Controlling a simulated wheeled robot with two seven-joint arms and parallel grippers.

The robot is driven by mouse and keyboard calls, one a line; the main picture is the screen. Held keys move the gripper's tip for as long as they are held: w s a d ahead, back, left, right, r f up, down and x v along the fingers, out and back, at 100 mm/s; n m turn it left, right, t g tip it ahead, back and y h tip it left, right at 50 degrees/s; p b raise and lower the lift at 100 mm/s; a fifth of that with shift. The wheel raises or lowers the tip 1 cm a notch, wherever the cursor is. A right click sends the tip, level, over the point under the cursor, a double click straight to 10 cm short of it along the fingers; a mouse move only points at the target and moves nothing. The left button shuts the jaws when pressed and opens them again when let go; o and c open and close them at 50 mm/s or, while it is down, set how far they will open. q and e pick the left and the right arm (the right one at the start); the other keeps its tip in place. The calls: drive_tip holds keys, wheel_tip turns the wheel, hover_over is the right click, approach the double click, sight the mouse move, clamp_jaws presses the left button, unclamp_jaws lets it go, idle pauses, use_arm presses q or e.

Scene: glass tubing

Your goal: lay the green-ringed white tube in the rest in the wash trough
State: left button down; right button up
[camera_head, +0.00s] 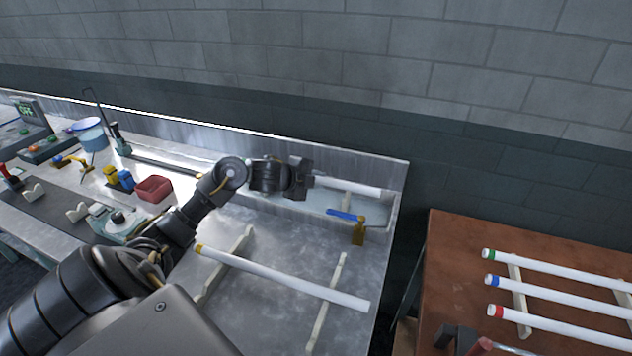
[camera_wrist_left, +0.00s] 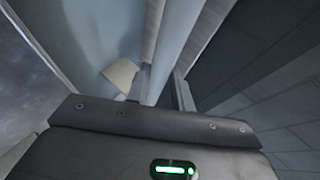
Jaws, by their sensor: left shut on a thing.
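My left gripper (camera_head: 308,180) is shut on a white tube (camera_head: 350,186) over the wash trough (camera_head: 393,208) at the back of the bench. The tube also shows between the fingers in the left wrist view (camera_wrist_left: 176,45). No ring shows on its visible part; the rest of it is hidden by the gripper. A pale rest (camera_head: 346,201) is in the trough, just below the tube; a pale block, likely this rest (camera_wrist_left: 120,75), shows beside the fingers. I cannot tell whether tube and rest touch. A green-ringed white tube (camera_head: 550,264) lies on the brown table.
A yellow-ringed tube (camera_head: 290,280) lies across two pale rails on the metal bench. Blue-ringed (camera_head: 550,292) and red-ringed (camera_head: 560,327) tubes lie on the brown table (camera_head: 450,270). A brass-coloured post (camera_head: 359,232) and a blue item (camera_head: 342,215) are at the trough's front.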

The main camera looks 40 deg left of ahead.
use_arm(q)
drive_tip(key=shift+f, duration=0.4)
drive_tip(key=shift+f, duration=0.1)
drive_tip(key=shift+f+b, duration=0.45)
drive_tip(key=shift+f, duration=0.05)
drive_tip(key=c, duration=1.2)
unclamp_jaws()
drive_tip(key=shift+c, duration=0.2)
drive_tip(key=shift+r, duration=0.15)
